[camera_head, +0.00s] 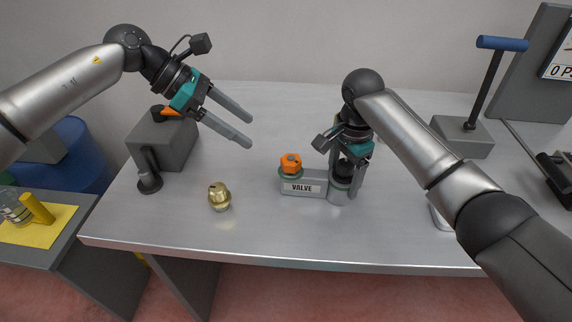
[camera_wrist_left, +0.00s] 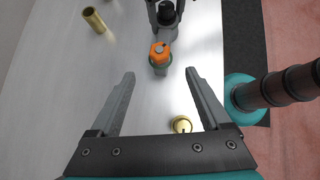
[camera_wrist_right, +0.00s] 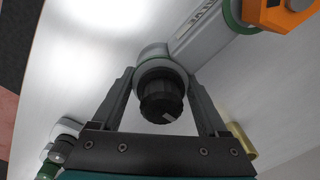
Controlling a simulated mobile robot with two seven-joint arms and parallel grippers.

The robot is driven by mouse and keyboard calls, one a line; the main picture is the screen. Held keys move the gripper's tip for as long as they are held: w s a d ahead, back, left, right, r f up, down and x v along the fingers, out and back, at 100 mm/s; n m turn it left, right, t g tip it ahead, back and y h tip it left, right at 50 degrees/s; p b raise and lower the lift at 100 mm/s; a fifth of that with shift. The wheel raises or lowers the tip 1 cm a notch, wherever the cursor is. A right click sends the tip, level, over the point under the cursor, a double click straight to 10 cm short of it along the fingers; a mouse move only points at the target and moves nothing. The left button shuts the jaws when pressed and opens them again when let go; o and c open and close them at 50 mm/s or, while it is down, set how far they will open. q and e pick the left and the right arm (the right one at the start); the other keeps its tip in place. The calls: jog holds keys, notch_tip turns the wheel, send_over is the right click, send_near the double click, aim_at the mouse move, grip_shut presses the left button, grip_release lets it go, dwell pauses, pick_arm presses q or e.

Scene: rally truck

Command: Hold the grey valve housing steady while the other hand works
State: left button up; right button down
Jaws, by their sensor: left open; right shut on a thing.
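The grey valve housing (camera_head: 303,188), with a "VALVE" label, lies on the metal table. An orange cap (camera_head: 290,163) with a green ring sits at its left end. Its round right end carries a black knob (camera_wrist_right: 161,98). My right gripper (camera_head: 343,186) comes from above and is shut on that round end, with one finger on each side in the right wrist view. My left gripper (camera_head: 246,130) is open and empty above the table, left of and higher than the housing. In the left wrist view the orange cap (camera_wrist_left: 160,53) shows beyond its fingertips.
A brass fitting (camera_head: 219,198) stands on the table left of the housing. A grey block (camera_head: 163,140) is at the back left. A blue-handled lever (camera_head: 484,90) stands at the right. A brass tube (camera_wrist_left: 94,20) lies beyond the housing. The front middle is clear.

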pick_arm(q)
jog(key=v, duration=1)
jog(key=shift+a, duration=0.2)
pick_arm(e)
jog(key=shift+f, duration=0.1)
pick_arm(q)
jog(key=shift+s+r, duration=0.1)
jog(key=shift+r, duration=0.05)
pick_arm(e)
grip_release()
notch_tip(320, 180, up, 12)
jog(key=shift+r, duration=0.1)
jog(key=shift+s, duration=0.1)
